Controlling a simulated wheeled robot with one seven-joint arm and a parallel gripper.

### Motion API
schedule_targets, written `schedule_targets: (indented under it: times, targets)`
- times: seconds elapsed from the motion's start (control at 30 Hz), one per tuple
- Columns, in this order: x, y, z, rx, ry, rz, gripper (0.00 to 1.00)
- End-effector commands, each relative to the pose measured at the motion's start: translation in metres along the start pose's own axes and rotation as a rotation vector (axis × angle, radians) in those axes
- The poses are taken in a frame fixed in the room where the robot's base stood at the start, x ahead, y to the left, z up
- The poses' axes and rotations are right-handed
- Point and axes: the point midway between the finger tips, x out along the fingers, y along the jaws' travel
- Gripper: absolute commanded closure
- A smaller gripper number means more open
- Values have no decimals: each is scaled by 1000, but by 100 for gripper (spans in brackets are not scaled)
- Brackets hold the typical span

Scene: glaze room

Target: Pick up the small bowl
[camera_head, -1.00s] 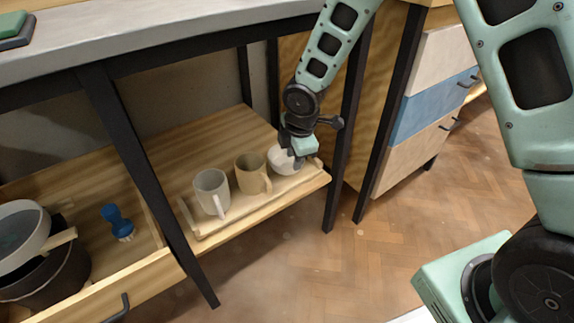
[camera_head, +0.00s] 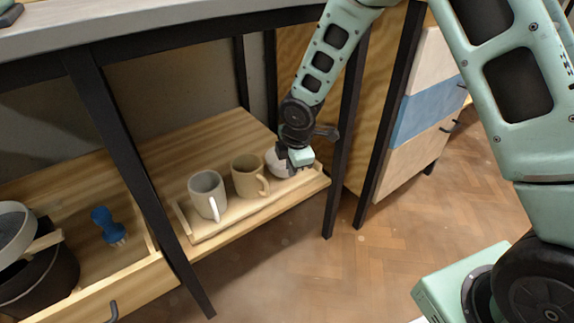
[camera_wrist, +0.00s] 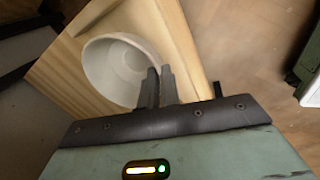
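The small bowl (camera_head: 275,163) is white and stands upright at the right end of a wooden tray (camera_head: 239,218) on the low shelf. In the wrist view the bowl (camera_wrist: 108,70) shows its open top and inside. My gripper (camera_head: 294,165) is at the bowl's right side in the head view and hides part of it. In the wrist view my gripper's fingers (camera_wrist: 160,82) are close together at the bowl's rim, one on the inner side and one on the outer side, with the wall between them. The bowl still appears to rest on the tray.
A tan mug (camera_head: 246,177) stands just left of the bowl, and a grey-white mug (camera_head: 206,194) further left. Black table legs (camera_head: 343,150) frame the shelf. A blue brush (camera_head: 104,222) and a dark bucket (camera_head: 40,283) are at the left.

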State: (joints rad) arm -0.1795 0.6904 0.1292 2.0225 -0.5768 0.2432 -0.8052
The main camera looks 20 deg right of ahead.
Motion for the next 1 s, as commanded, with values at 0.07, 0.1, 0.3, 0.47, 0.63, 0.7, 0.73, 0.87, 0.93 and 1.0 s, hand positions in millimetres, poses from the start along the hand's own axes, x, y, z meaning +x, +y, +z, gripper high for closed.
schedule_targets:
  times: [0.07, 0.1, 0.3, 0.47, 0.63, 0.7, 0.73, 0.87, 0.93, 1.0]
  targets:
    - [-1, 0, 0, 0, 0, 0, 100]
    - [-1, 0, 0, 0, 0, 0, 100]
    - [-13, 3, 0, 0, 0, 1, 100]
    - [-31, 8, 0, 0, 0, 1, 100]
    - [-41, -12, -1, -6, -2, -3, 100]
    - [-45, -27, 0, -7, -1, -2, 100]
    - [-46, -35, 0, -8, -2, -3, 100]
    - [-53, -71, 0, -9, -2, -3, 100]
    - [-57, -89, 0, -7, 0, -2, 100]
    - [-60, -104, 1, -6, -1, -2, 100]
